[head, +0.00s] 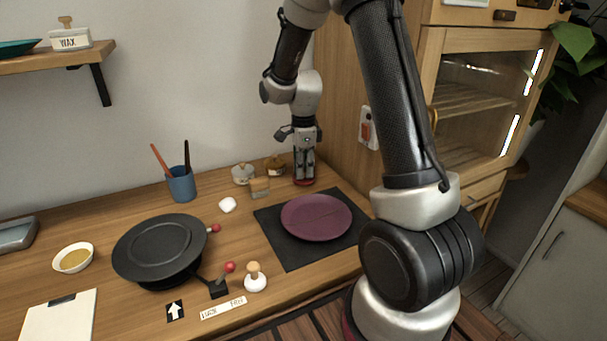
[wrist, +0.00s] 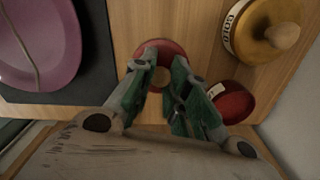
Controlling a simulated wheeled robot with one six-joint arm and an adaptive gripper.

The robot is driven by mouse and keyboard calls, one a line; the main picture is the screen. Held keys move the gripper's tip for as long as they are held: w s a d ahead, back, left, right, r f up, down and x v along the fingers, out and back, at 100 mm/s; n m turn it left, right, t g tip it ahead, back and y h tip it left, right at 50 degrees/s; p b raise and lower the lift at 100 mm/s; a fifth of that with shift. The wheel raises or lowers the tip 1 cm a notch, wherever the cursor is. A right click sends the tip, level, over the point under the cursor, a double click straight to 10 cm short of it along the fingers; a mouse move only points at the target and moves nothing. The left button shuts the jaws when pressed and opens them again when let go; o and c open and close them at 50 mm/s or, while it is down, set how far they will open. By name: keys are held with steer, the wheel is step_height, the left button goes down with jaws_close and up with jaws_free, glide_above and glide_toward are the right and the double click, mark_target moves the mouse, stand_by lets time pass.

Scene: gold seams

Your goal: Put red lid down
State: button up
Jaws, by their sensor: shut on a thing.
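My gripper (head: 304,176) points down at the back right of the table, beside the wooden cabinet. In the wrist view my gripper (wrist: 160,82) is shut on the pale knob of the red lid (wrist: 160,48), a round red disc. The red lid (head: 304,183) shows as a thin red edge under the fingers in the head view, at or just above the table; I cannot tell whether it touches. An open round red jar (wrist: 235,102) with a pale label stands beside it, partly hidden by a finger.
The gold-lidded jar (wrist: 264,28) stands close to the red lid. The purple plate (head: 316,217) lies on the dark mat (head: 279,248). A white jar (head: 243,174), a small brush (head: 260,188) and a blue cup (head: 181,187) stand to the left. The cabinet side (head: 341,130) is close at right.

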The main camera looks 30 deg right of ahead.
steer(key=shift+f, duration=0.95)
steer(key=o, duration=0.8)
steer(key=shift+f, duration=0.1)
steer(key=s+r+n+t, duration=0.1)
steer(key=s+r+n, duration=0.15)
steer(key=r, duration=0.65)
steer(key=s+r+n, duration=0.2)
steer(key=s+r, duration=0.1)
steer(key=r, duration=0.6)
steer(key=s+r+n+t, duration=0.1)
steer(key=s+r+n, duration=0.1)
steer(key=s+n, duration=0.6)
steer(key=s+d+r+n+t, duration=0.1)
steer(key=s+r+n+t, duration=0.1)
steer(key=s+n, duration=0.6)
steer(key=s, duration=0.5)
steer(key=shift+s+r, duration=0.15)
steer(key=shift+r, duration=0.15)
